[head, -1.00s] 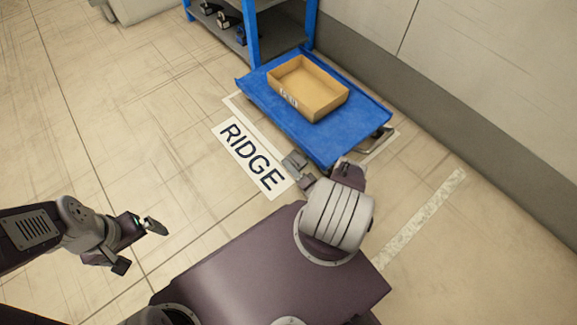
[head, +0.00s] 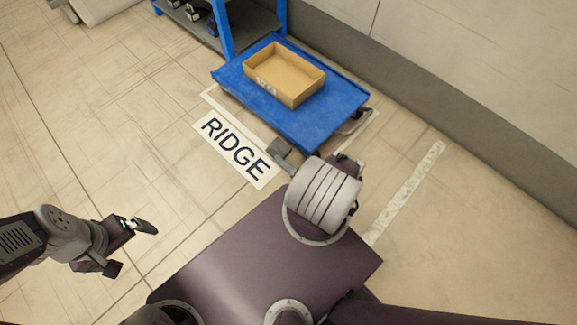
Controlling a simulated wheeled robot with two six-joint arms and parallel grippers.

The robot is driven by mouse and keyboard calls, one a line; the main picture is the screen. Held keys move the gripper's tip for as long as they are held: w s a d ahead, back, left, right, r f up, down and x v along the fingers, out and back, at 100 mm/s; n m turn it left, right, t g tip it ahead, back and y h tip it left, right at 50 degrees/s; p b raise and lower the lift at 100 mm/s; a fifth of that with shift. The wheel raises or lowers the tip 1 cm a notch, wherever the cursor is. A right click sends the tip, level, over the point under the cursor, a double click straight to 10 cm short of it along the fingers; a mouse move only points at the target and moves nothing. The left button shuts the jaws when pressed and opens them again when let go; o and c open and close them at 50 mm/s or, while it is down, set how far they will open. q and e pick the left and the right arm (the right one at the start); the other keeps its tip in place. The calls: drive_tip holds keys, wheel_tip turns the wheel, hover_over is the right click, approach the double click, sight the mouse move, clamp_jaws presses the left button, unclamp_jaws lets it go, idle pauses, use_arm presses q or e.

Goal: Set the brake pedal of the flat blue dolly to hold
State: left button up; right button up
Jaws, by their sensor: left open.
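The flat blue dolly (head: 313,128) stands on the floor at top centre, its near corner just beyond my striped shoulder housing. My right gripper (head: 284,156) seems to be the grey part showing past that housing, close to the dolly's front edge. The rest of it is hidden, so I cannot tell its jaws or whether it touches anything. I cannot make out the brake pedal clearly; it may be hidden there. A grey metal part (head: 357,122) shows under the dolly's right corner. My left gripper (head: 130,247) is open and empty over bare floor at the lower left.
An open cardboard-coloured box (head: 290,101) sits on the dolly. A blue shelf rack (head: 223,32) stands behind it. A floor label reading RIDGE (head: 235,150) lies before the dolly. A wall (head: 440,125) runs along the right. The floor at left is clear.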

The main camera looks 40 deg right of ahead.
drive_tip(key=shift+s+d+p, duration=0.2)
drive_tip(key=shift+s+p, duration=0.15)
drive_tip(key=shift+s, duration=1.9)
